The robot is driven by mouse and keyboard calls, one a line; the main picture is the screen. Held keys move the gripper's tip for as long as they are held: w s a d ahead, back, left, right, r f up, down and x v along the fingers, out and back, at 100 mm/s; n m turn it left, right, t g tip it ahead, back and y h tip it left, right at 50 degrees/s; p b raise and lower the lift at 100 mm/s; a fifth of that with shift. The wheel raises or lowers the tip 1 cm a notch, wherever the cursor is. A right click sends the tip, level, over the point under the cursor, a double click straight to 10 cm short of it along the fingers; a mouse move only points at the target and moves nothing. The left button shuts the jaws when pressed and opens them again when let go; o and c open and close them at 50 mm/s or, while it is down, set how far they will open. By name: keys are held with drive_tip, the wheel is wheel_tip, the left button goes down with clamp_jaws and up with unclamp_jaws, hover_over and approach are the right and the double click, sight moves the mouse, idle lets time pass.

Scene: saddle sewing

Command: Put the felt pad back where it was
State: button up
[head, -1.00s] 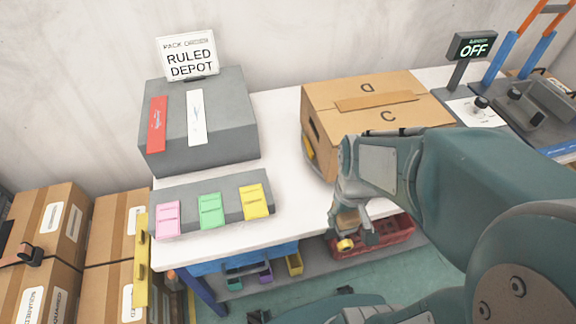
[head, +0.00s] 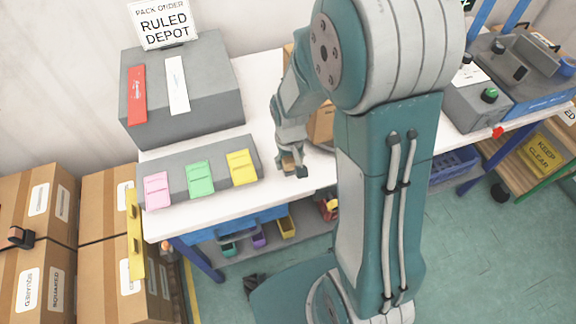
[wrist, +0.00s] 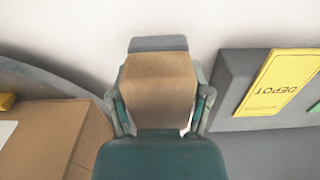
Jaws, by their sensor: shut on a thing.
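My gripper (head: 293,168) is shut on a tan block with a blue-grey end, which I take to be the felt pad (wrist: 158,75). In the wrist view the tan body sits between the two fingers and the blue-grey end sticks out beyond them. In the head view the pad is small and partly covered by the fingers. My gripper is above the white table (head: 220,205), just right of the low grey block with pink, green and yellow cards. I cannot tell the pad's former place.
The low grey block (head: 216,178) bears the pink, green and yellow (head: 241,166) cards. Behind it stands a taller grey block (head: 205,105) with a red and a white card. A cardboard box (head: 320,125) is largely hidden behind my arm. Bare white table lies around the low block.

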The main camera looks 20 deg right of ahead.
sight(288, 168)
drive_tip(key=shift+w+a+f, duration=0.1)
drive_tip(key=shift+w+f, duration=0.05)
drive_tip(key=shift+f, duration=0.8)
drive_tip(key=shift+w+a+f, duration=0.1)
drive_tip(key=shift+f, duration=0.8)
drive_tip(key=o, duration=1)
drive_tip(key=shift+f, duration=0.1)
wheel_tip(288, 168, up, 12)
drive_tip(key=shift+r, duration=0.1)
drive_tip(key=s+r+t, duration=0.2)
drive_tip(key=s+r, duration=0.2)
drive_tip(key=r, duration=0.1)
drive_tip(key=s+r+t, duration=0.1)
drive_tip(key=s+r, duration=0.4)
drive_tip(key=s+r+t, duration=0.2)
drive_tip(key=s+r, duration=0.3)
drive_tip(key=r, duration=0.1)
drive_tip(key=shift+s+t, duration=0.1)
drive_tip(key=shift+t, duration=0.2)
